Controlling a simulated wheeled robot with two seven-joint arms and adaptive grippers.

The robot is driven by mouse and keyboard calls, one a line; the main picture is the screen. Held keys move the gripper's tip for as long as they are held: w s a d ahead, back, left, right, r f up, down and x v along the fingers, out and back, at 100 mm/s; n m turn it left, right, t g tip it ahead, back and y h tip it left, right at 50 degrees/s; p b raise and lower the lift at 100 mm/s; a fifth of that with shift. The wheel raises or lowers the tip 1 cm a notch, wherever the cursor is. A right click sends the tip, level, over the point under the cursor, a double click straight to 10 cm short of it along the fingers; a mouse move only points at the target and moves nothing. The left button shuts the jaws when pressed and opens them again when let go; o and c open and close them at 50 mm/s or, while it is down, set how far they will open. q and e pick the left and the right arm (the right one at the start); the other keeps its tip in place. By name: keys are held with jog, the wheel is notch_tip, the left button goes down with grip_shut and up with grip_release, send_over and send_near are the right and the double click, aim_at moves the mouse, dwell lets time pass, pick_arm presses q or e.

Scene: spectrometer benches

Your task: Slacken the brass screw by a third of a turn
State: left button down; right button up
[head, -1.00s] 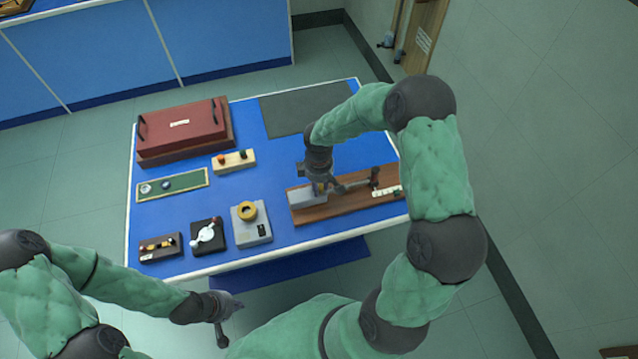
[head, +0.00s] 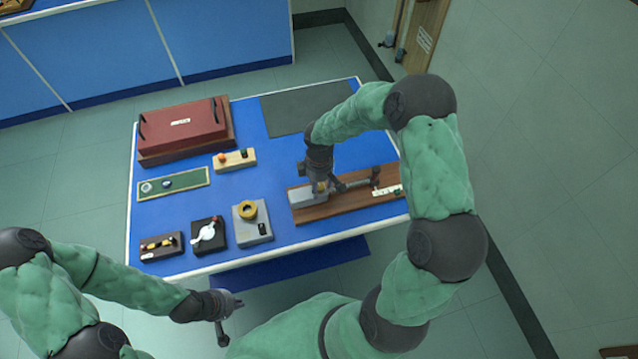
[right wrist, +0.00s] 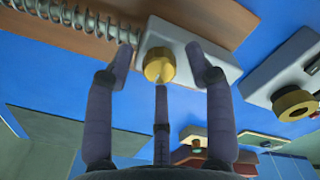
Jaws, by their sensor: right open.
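The brass screw (right wrist: 159,66) is a round knurled yellow head on the end of a light grey block (right wrist: 190,48) in the right wrist view. In the head view the screw shows as a small yellow spot (head: 321,187) under my right gripper (head: 328,189). My right gripper is open, with its side fingers to the left and right of the screw, apart from it, and a third finger below it in the wrist view (right wrist: 162,62). My left gripper (head: 231,315) is in front of the table's near edge, its fingers spread and empty.
The wooden board (head: 345,205) bears the grey block and a coil spring (right wrist: 65,15). A dark mat (head: 300,110) lies bare behind.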

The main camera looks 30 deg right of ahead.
aim_at(319, 186)
notch_tip(319, 186, up, 12)
dwell(0.5)
dwell(0.5)
